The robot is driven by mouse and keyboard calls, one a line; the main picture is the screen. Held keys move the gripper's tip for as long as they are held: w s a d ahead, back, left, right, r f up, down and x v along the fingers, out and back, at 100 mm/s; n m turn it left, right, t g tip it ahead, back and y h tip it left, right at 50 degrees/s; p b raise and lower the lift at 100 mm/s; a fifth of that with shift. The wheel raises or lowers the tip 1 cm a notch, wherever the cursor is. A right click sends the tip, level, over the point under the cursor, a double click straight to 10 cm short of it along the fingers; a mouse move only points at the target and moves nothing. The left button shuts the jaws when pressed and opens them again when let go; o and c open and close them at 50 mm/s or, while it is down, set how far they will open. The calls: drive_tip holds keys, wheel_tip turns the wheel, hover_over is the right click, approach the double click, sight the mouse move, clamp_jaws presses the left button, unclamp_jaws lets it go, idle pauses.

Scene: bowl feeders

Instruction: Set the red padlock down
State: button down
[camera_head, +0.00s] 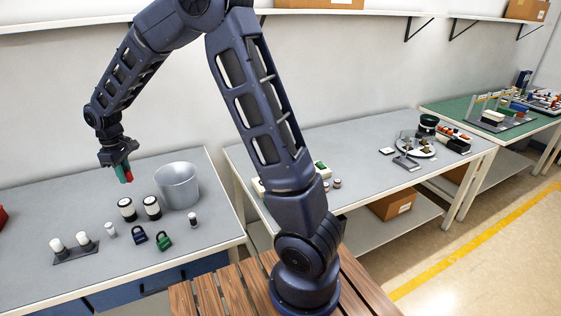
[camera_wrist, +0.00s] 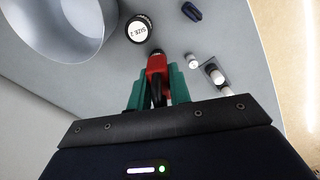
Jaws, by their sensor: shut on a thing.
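The red padlock (camera_wrist: 156,63) is between the green fingers of my gripper (camera_wrist: 158,82) in the wrist view; the fingers are shut on it and hide part of it. In the head view my gripper (camera_head: 121,171) hangs above the back of the left grey table (camera_head: 40,206), left of the metal bowl (camera_head: 178,186). A little red of the padlock (camera_head: 128,176) shows there at the fingertips. The padlock is held in the air, clear of the tabletop.
Two black-and-white jars (camera_head: 139,208) stand in front of the bowl. A blue padlock (camera_head: 139,235) and a green padlock (camera_head: 164,241) lie nearer the front edge. White-topped pieces stand on a dark base (camera_head: 76,255) at the left. The table's back left is clear.

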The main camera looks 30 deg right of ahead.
drive_tip(key=w+d+m, duration=0.2)
drive_tip(key=w+d, duration=0.5)
drive_tip(key=d, duration=0.5)
drive_tip(key=w+d+f+m, duration=0.1)
drive_tip(key=w+d, duration=0.6)
drive_tip(key=d, duration=0.5)
drive_tip(key=w+d+m, duration=0.2)
drive_tip(key=w+d, duration=0.5)
drive_tip(key=d, duration=0.5)
drive_tip(key=w+d+m, duration=0.1)
drive_tip(key=d+m, duration=0.2)
drive_tip(key=d, duration=2.2)
drive_tip(key=m, duration=0.4)
hover_over(346, 164)
wheel_tip(346, 164, down, 3)
wheel_tip(346, 164, down, 19)
drive_tip(key=shift+f, duration=0.2)
drive_tip(key=shift+f, duration=0.1)
